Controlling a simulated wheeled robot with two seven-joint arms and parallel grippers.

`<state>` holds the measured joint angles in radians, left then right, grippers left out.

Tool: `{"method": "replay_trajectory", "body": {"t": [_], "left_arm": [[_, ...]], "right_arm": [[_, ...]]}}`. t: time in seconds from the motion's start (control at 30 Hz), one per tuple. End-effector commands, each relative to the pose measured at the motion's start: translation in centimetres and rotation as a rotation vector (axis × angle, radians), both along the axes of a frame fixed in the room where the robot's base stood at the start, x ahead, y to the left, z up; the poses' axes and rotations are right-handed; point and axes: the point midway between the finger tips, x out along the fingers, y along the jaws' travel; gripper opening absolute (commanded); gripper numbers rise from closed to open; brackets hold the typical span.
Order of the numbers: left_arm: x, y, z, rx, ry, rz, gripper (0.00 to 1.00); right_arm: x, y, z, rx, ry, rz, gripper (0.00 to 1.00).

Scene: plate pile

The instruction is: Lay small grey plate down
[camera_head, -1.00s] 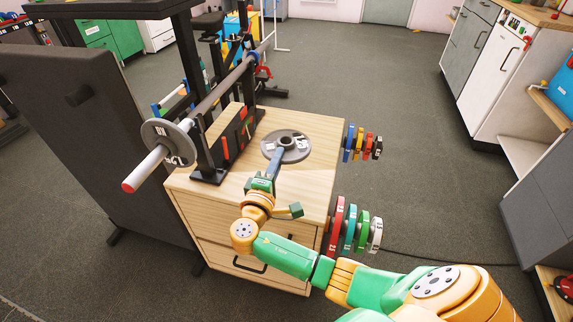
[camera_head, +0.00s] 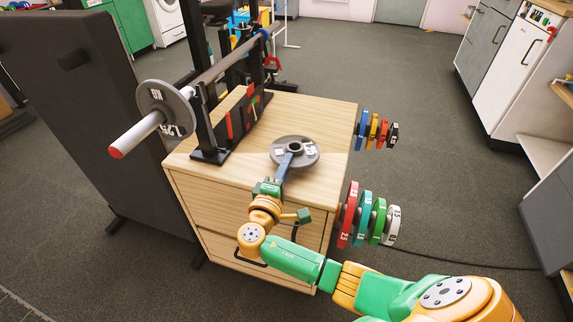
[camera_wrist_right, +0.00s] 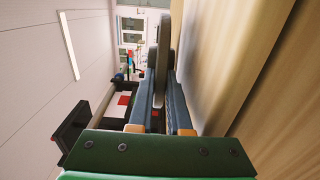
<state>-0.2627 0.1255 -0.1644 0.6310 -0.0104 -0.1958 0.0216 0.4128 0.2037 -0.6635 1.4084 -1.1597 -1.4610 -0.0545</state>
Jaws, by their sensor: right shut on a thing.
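The small grey plate (camera_head: 308,158) is a round disc with a raised hub and white marks. It looks about flat over the wooden cabinet's top (camera_head: 325,115); I cannot tell from the head view whether it touches. My right gripper (camera_head: 290,158) reaches in from the front and is shut on the plate's near edge. My left gripper is not in view.
A barbell (camera_head: 215,70) with a grey disc (camera_head: 152,95) rests on a black stand (camera_head: 208,155) along the cabinet's left. Coloured discs hang at the cabinet's right, upper set (camera_head: 372,130) and lower set (camera_head: 348,213). The cabinet top is bare around the plate's right.

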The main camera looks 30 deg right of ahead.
Motion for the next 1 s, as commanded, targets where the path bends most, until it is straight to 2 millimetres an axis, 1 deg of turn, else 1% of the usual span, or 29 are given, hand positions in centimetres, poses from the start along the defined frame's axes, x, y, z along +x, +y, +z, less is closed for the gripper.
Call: {"method": "replay_trajectory", "body": {"t": [0.03,0.1,0.33,0.37,0.4,0.47,1.0], "left_arm": [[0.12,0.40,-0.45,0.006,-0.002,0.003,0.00],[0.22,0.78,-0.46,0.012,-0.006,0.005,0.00],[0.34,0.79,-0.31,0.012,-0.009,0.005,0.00],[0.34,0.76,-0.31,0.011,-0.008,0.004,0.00],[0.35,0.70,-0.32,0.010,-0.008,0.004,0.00],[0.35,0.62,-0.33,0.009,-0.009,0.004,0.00],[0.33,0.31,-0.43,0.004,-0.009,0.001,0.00]], "right_arm": [[0.05,-0.02,-0.25,-0.004,-0.006,0.000,0.00],[0.05,-0.01,-0.33,-0.004,-0.006,0.000,0.00],[0.04,-0.02,-0.22,-0.004,-0.006,0.000,0.00],[0.04,-0.02,-0.22,-0.004,-0.006,0.000,0.24],[0.04,-0.02,-0.23,-0.004,-0.006,0.000,0.35],[0.03,-0.02,-0.27,-0.004,-0.005,0.000,0.51],[-0.17,0.12,-0.92,0.004,0.010,0.000,0.51]]}}
